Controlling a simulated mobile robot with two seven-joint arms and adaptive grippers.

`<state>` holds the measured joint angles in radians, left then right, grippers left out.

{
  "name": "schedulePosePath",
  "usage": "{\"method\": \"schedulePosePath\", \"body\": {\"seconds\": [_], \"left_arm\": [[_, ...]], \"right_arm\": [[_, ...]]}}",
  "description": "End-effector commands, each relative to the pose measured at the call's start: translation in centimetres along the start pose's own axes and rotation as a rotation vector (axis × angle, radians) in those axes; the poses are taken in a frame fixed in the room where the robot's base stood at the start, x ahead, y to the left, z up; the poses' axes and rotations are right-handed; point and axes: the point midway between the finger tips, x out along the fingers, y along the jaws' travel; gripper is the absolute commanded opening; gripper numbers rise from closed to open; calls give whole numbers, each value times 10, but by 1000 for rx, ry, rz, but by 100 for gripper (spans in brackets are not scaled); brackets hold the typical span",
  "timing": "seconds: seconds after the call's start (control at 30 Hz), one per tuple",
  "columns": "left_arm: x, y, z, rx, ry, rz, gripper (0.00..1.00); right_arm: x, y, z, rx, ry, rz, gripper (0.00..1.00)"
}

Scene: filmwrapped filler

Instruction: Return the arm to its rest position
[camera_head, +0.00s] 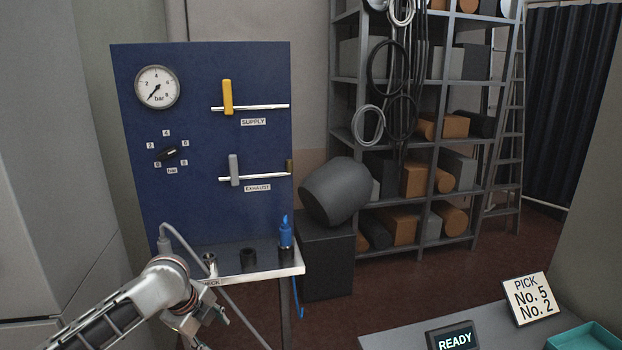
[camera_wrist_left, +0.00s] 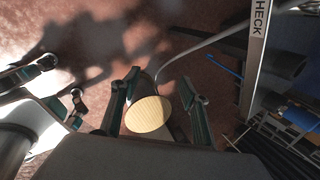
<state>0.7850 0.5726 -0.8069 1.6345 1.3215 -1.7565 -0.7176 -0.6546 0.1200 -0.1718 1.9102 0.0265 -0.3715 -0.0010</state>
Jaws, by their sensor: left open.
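My left arm (camera_head: 110,310) comes in from the lower left of the head view. Its wrist end shows in front of the panel's shelf, and the fingers there are too small to make out. In the left wrist view my left gripper (camera_wrist_left: 154,96) is open, with its two fingers well apart. A round yellowish disc face (camera_wrist_left: 149,117) shows between the fingers, and the floor lies beyond. I cannot tell whether the disc touches them. Another jointed, finger-like part (camera_wrist_left: 60,85), possibly my right gripper, shows at the left edge of that view; its state is unclear.
The blue panel (camera_head: 200,215) carries a gauge (camera_head: 157,88), a yellow supply lever (camera_head: 227,97) and a grey exhaust lever (camera_head: 234,169). Its shelf (camera_head: 290,271) holds a blue connector (camera_head: 286,232). A grey hose (camera_head: 184,240) hangs near my wrist. A desk sign (camera_head: 530,299) stands right.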

Motion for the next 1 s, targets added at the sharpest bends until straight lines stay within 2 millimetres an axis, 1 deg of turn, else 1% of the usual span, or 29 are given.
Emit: {"method": "schedulePosePath", "body": {"seconds": [0.03,0.1,0.2,0.3,0.47,0.6,0.67,0.73,0.87,1.0], "left_arm": [[20,12,-20,-65,39,-18,45],[39,23,-43,-162,82,-53,45],[63,40,-71,-306,141,-101,45],[83,59,-96,-455,195,-145,45],[106,94,-124,-699,266,-211,45],[118,131,-138,-909,307,-270,45],[122,149,-142,-998,318,-295,45],[124,171,-144,-1096,326,-326,45],[123,217,-144,-1270,330,-383,45],[115,268,-139,-1419,317,-445,45]], "right_arm": [[0,0,1,0,-1,0,0],[0,0,1,0,-1,0,0],[0,0,1,0,-1,0,0],[0,0,1,0,-1,0,0],[0,0,1,0,-1,0,0],[0,0,1,0,-1,0,0],[0,0,0,0,-1,0,0],[0,0,0,0,-1,0,0],[0,0,0,0,-1,0,0],[0,0,0,0,-1,0,0]]}}
